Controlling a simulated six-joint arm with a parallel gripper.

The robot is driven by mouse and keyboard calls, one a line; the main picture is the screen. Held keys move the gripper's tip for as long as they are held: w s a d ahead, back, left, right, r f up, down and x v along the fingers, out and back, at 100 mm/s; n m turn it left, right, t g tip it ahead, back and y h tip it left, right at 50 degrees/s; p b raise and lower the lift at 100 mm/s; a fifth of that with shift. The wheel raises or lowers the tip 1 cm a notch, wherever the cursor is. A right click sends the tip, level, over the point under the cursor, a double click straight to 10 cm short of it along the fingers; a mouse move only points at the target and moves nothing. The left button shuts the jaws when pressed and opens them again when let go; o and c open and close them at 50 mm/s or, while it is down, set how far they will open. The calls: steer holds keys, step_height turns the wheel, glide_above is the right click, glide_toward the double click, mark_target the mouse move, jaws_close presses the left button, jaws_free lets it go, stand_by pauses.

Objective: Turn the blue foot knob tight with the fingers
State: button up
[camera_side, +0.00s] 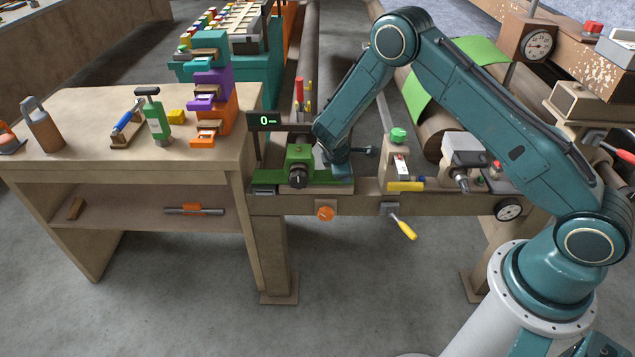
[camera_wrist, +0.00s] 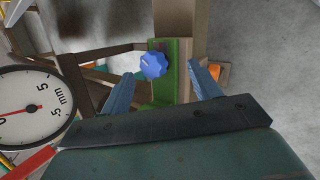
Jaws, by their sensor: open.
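The blue foot knob (camera_wrist: 154,65) shows in the wrist view, at the edge of a green plate (camera_wrist: 182,80). It is round with a lobed rim and lies between the lines of my two blue fingers, a little nearer the left one. My gripper (camera_wrist: 163,69) is open, with a gap between the fingers and nothing held. I cannot tell how far the fingertips are from the knob in depth. In the side view my gripper (camera_side: 337,166) is low over the right part of the green base (camera_side: 325,179). The blue knob cannot be made out there.
A green block with a black knob (camera_side: 298,178) stands left of my gripper. A small display (camera_side: 264,120) is behind it. A green-topped post (camera_side: 398,137) and a grey motor (camera_side: 463,149) stand to the right. A dial gauge (camera_wrist: 35,108) fills the wrist view's left side.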

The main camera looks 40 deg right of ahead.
steer(key=s+d+r+m+t+y, duration=0.1)
steer(key=d+r+m+y, duration=0.2)
steer(key=r+m+y, duration=0.2)
step_height(320, 180, up, 3)
steer(key=m, duration=0.6)
steer(key=shift+s+m+t+y, duration=0.3)
steer(key=shift+s+m+y, duration=0.05)
steer(key=shift+m+y, duration=0.05)
steer(key=shift+f, duration=0.15)
steer(key=shift+x, duration=6.75)
steer(key=c, duration=1)
steer(key=shift+o, duration=0.2)
